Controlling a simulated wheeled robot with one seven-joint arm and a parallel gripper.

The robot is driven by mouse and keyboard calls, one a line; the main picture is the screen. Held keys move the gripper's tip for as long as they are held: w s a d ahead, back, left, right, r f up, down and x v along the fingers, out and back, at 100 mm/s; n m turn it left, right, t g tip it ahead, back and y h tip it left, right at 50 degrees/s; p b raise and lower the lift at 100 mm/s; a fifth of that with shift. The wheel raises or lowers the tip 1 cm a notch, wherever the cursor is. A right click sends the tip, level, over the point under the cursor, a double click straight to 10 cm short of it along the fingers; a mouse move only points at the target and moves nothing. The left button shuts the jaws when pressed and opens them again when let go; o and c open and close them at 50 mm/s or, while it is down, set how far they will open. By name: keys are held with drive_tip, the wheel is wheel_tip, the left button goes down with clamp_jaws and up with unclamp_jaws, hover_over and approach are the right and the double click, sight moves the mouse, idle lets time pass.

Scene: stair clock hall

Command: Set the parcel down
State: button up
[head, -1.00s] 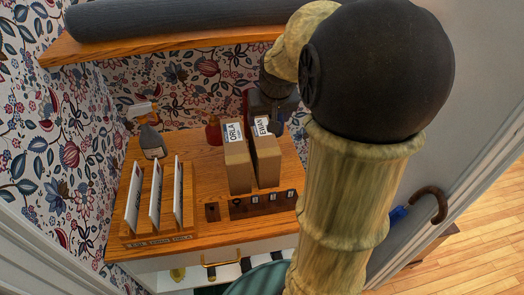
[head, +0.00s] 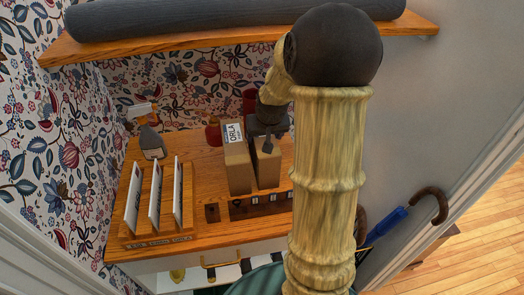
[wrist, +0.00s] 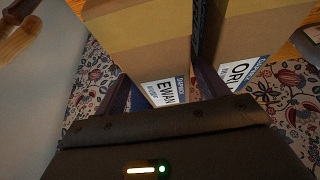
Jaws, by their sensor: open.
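Two tall brown cardboard parcels stand upright side by side on the wooden cabinet top (head: 190,182). The left one, with a white ORLA label, is the ORLA parcel (head: 238,172); it shows at the right in the wrist view (wrist: 255,35). The other, the EWAN parcel (head: 267,168), shows large in the wrist view (wrist: 140,42) with its label towards my gripper. My gripper (head: 266,140) is at the top of the EWAN parcel and hides its label in the head view. In the wrist view its open fingers (wrist: 160,88) stand either side of that parcel.
A letter rack (head: 157,212) with upright white cards stands at the front left. A slotted strip (head: 258,205) lies in front of the parcels. A red object (head: 213,132) is behind them. A shelf (head: 190,45) with a grey roll overhangs. An umbrella (head: 390,222) is at the right.

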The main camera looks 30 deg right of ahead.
drive_tip(key=x, duration=0.4)
drive_tip(key=shift+w+f, duration=0.15)
drive_tip(key=shift+w, duration=0.3)
drive_tip(key=shift+w+f, duration=0.1)
drive_tip(key=shift+f, duration=0.15)
drive_tip(key=shift+f, duration=0.25)
idle(0.3)
drive_tip(key=c, duration=1.1)
wheel_tip(320, 180, up, 11)
drive_tip(key=shift+f+p, duration=0.2)
drive_tip(key=shift+p, duration=0.1)
